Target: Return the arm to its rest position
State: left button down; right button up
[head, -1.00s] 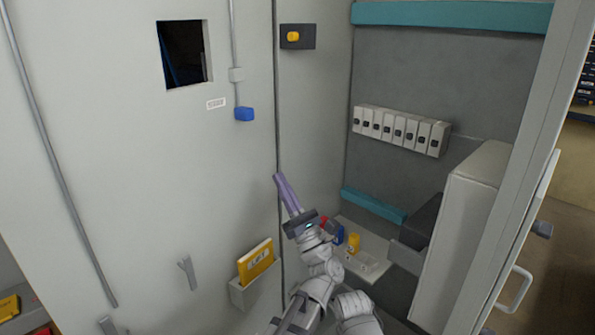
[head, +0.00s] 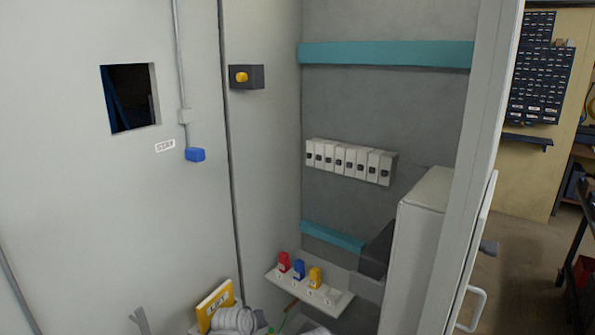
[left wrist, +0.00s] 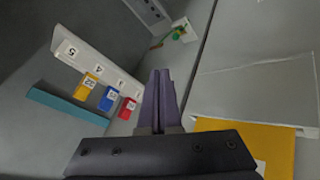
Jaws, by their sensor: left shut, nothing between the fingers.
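My left gripper (left wrist: 160,82) shows in the left wrist view with its two purple fingers shut together and nothing between them. In the head view only white, rounded links of my arm (head: 236,320) show at the bottom edge, in front of the yellow booklet's holder; the fingers are not visible there. My right gripper is in neither view.
A small shelf (head: 330,298) in the cabinet holds red (head: 284,262), blue (head: 299,270) and yellow (head: 315,278) plugs. A yellow booklet (head: 213,306) stands at the wall. A pale box (head: 415,245) and the open door are right.

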pick_arm(q)
jog(key=s+a+f+m+g+y, duration=0.1)
jog(key=s+a+f+m+g, duration=0.2)
jog(key=s, duration=0.4)
jog(key=s+a+f+m+g+y, duration=0.15)
jog(key=s+a+g, duration=0.25)
jog(key=s, duration=0.4)
jog(key=s+d+m+g, duration=0.1)
jog(key=s+d+m, duration=0.3)
jog(key=d, duration=0.7)
jog(key=shift+s+f+y, duration=0.4)
jog(key=shift+s+y, duration=0.05)
jog(key=shift+s, duration=0.05)
